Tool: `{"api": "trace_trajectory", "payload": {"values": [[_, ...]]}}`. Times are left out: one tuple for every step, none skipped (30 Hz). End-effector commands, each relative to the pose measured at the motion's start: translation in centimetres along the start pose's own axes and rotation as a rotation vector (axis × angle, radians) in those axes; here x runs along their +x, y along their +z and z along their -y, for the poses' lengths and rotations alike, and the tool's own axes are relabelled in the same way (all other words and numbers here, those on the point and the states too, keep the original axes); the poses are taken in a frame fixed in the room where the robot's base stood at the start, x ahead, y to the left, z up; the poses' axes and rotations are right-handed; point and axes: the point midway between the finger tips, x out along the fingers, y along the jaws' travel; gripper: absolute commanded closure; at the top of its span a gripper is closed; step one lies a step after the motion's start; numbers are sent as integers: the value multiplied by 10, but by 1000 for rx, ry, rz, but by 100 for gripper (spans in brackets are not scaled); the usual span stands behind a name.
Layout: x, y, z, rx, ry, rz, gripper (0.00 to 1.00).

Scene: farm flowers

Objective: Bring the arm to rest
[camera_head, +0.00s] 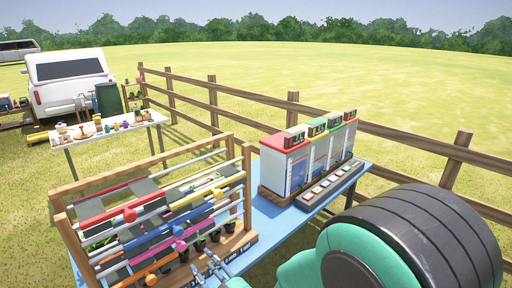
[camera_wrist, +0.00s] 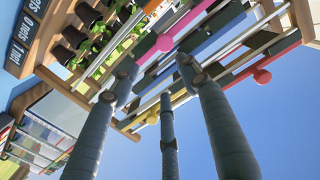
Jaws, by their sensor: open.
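My gripper (camera_head: 214,265) shows at the bottom edge of the head view, low in front of a wooden rack (camera_head: 70,223) with coloured rails. In the wrist view my gripper (camera_wrist: 160,85) has three grey fingers spread apart with nothing between them. Behind the fingers, the rack's rails with pink, red and yellow knobs (camera_wrist: 262,76) fill the upper part. I cannot tell whether a fingertip touches the rack. My arm, with a dark banded joint and teal covers, fills the lower right of the head view.
The rack and several white units (camera_head: 284,166) with digital displays stand on a blue table (camera_head: 268,222). Potted plants (camera_head: 215,236) sit at the rack's foot. A wooden fence (camera_head: 293,103) runs behind. A white table (camera_head: 92,136) and a white vehicle (camera_head: 70,85) stand at the left.

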Motion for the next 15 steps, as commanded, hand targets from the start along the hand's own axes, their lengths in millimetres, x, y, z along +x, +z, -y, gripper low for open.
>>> {"api": "trace_trajectory", "payload": {"values": [[1, -9, -10, -5, 17, 11, 54], [1, -12, -16, -7, 29, 23, 54], [1, -18, -25, -10, 47, 42, 54], [0, -22, -32, -12, 61, 59, 54], [0, -27, -40, -14, 75, 75, 54], [-3, -33, -51, -17, 97, 100, 54], [-5, -38, -60, -18, 114, 120, 54], [-8, -44, -68, -19, 131, 140, 54], [-12, -50, -81, -18, 157, 168, 54], [-17, -56, -90, -17, 175, 190, 54], [-22, -61, -98, -16, 193, 211, 54], [-29, -68, -110, -13, 218, 241, 54], [-35, -73, -117, -10, 235, 262, 54], [-41, -78, -125, -6, 254, 284, 54], [-51, -86, -135, 0, 278, 311, 54]]}}
